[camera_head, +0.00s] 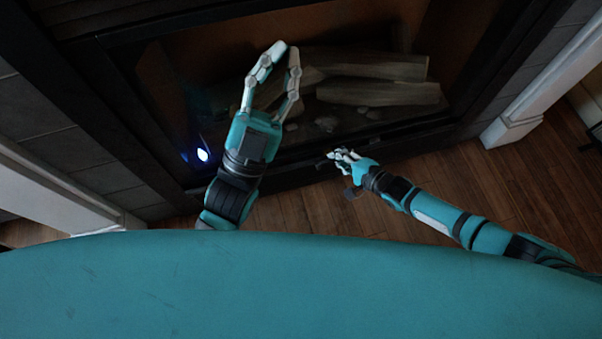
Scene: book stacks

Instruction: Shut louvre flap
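The louvre flap appears to be the dark strip (290,178) along the bottom of the fireplace; whether it is open or shut is hard to tell in the dim light. My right gripper (338,155) is at the fireplace's lower edge, close to a small dark piece there. Its fingers look small and close together, and I cannot tell whether they touch it. My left gripper (285,50) is raised in front of the firebox, its two fingers bowed apart around an empty gap, with the tips near each other.
The fireplace holds several logs (378,93) and pale stones. A bluish-white light (202,155) glows at lower left. White pillars (515,128) flank the surround. Wooden floor (470,185) is clear at right. My own teal body fills the bottom.

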